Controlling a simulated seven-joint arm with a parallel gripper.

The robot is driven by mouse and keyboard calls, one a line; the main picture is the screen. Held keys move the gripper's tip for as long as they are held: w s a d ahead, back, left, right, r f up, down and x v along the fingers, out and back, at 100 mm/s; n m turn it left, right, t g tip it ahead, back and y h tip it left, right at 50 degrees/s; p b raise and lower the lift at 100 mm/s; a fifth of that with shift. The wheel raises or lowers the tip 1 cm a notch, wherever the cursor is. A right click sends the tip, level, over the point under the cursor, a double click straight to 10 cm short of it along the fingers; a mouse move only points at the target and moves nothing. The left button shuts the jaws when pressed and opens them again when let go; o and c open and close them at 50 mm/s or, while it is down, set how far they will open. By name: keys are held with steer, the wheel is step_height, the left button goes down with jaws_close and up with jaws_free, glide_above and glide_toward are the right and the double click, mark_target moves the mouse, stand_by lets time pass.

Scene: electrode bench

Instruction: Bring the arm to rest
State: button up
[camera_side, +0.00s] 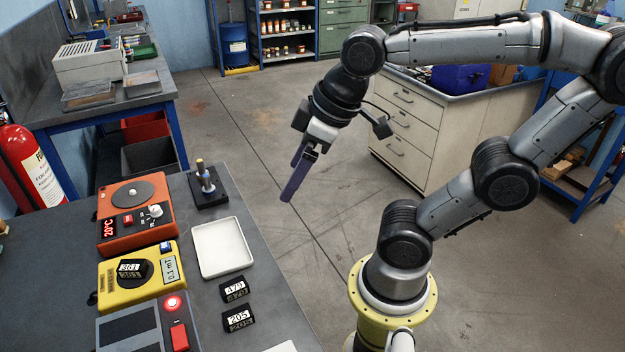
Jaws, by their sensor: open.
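My gripper (291,192) hangs in the air over the floor, right of the bench (262,307), with its fingers tilted down and to the left. It holds nothing that I can see and touches nothing. From this side the fingers overlap, so the gap between them is hard to see. My arm is bent, with its upper links reaching across the top right of the picture.
The bench carries an orange hotplate (120,238), a yellow device (178,275) with a block labelled 361, a grey device (130,329) with a lit red light, a white tray (222,248), a small stand (207,196), and blocks labelled 479 (234,289) and 205 (238,318). A drawer cabinet (405,130) stands behind my gripper.

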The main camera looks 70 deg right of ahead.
steer(key=s+f+m, duration=0.2)
steer(key=shift+s+d, duration=0.3)
steer(key=shift+s, duration=0.05)
steer(key=shift+c, duration=0.2)
stand_by(3.8)
